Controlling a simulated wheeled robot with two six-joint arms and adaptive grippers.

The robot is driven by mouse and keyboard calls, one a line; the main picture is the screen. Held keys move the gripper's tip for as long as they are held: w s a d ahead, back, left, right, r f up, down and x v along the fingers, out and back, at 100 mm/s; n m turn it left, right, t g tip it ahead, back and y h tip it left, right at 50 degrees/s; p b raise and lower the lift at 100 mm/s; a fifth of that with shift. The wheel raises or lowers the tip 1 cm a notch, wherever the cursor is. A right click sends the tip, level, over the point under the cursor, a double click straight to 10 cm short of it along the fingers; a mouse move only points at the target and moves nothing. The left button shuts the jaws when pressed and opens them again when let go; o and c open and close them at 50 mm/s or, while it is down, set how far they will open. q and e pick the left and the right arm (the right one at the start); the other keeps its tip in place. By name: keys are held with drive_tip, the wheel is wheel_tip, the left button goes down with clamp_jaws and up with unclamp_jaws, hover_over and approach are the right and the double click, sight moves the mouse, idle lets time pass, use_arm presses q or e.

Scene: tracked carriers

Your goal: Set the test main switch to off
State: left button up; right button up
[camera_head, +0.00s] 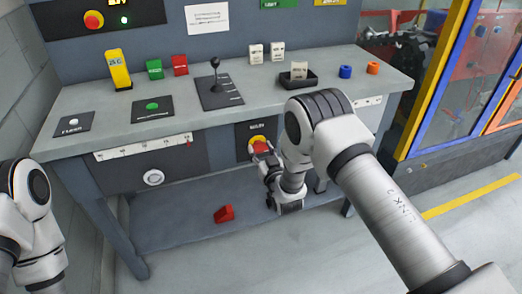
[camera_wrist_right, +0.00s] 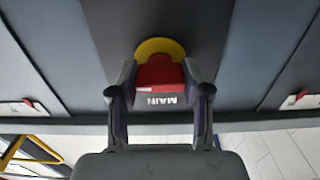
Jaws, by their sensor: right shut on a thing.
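The main switch (camera_head: 259,142) is a red handle on a yellow disc, set on a dark panel in the front of the bench. In the right wrist view the red handle (camera_wrist_right: 160,74) stands out from the yellow disc, and the word MAIN beside it reads upside down. My right gripper (camera_head: 264,154) is at the switch. Its two fingers (camera_wrist_right: 160,80) are shut on the red handle, one on each side. I cannot tell the switch's on or off position. My left arm shows at the left edge, but its gripper is not in view.
The grey bench top (camera_head: 190,122) carries a black lever (camera_head: 215,68), a green button (camera_head: 152,106), coloured blocks and a dark tray (camera_head: 312,82). A red block (camera_head: 224,214) lies on the lower shelf. A blue and yellow frame (camera_head: 430,80) stands at the right.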

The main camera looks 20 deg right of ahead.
drive_tip(key=shift+n, duration=0.4)
drive_tip(key=n+b, duration=0.1)
drive_tip(key=n, duration=0.2)
drive_tip(key=shift+n, duration=0.4)
drive_tip(key=n, duration=0.4)
drive_tip(key=shift+b, duration=0.4)
drive_tip(key=n+b, duration=0.1)
drive_tip(key=n, duration=0.8)
drive_tip(key=shift+b, duration=0.35)
drive_tip(key=o, duration=1.2)
drive_tip(key=shift+c, duration=0.2)
